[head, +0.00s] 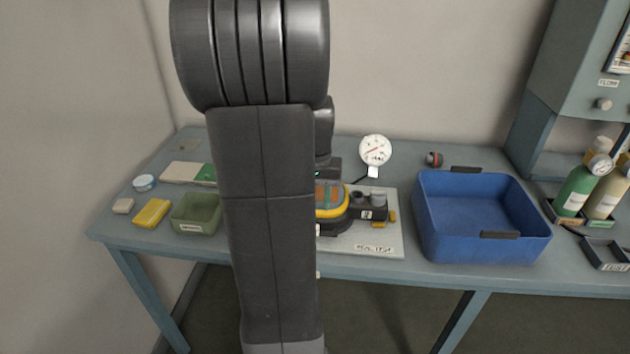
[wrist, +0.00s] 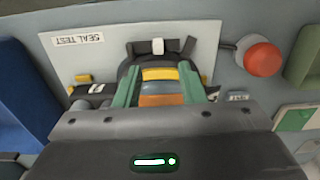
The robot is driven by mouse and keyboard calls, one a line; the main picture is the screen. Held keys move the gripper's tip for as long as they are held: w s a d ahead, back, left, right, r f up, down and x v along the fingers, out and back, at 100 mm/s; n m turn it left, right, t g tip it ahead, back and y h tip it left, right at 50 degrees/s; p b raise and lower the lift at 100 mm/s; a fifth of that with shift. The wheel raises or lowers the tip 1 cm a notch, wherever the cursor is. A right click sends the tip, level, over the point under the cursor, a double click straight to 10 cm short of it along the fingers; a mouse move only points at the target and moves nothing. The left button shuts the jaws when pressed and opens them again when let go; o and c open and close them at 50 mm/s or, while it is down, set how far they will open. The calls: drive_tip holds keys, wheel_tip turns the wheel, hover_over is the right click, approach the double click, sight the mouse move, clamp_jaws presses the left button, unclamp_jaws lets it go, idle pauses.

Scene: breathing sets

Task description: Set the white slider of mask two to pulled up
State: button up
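A dark mask with yellow and orange bands (wrist: 158,76) lies on the seal test board (wrist: 205,40) in the wrist view. The white slider (wrist: 158,46) sits at its upper end, on a dark part; I cannot read a mask number or tell the slider's setting for certain. My gripper's two green fingers (wrist: 158,84) are apart, flanking the bands, short of the slider. I see no clear contact. In the head view my arm hides most of the mask; its yellow rim (head: 333,212) shows at the right of the arm. My gripper is hidden there.
A red knob (wrist: 262,60) stands beside the board. A blue bin (head: 480,245) is on the right, with bottles (head: 578,188) beyond it. A gauge (head: 375,150) stands behind the board. A green bin (head: 195,213) and yellow block (head: 152,213) are on the left.

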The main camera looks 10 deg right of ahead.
wheel_tip(320, 180, up, 6)
drive_tip(key=shift+f, duration=0.15)
idle(0.3)
wheel_tip(320, 180, down, 14)
drive_tip(key=shift+r, duration=0.15)
drive_tip(key=shift+d, duration=0.3)
drive_tip(key=shift+s, duration=0.15)
idle(0.3)
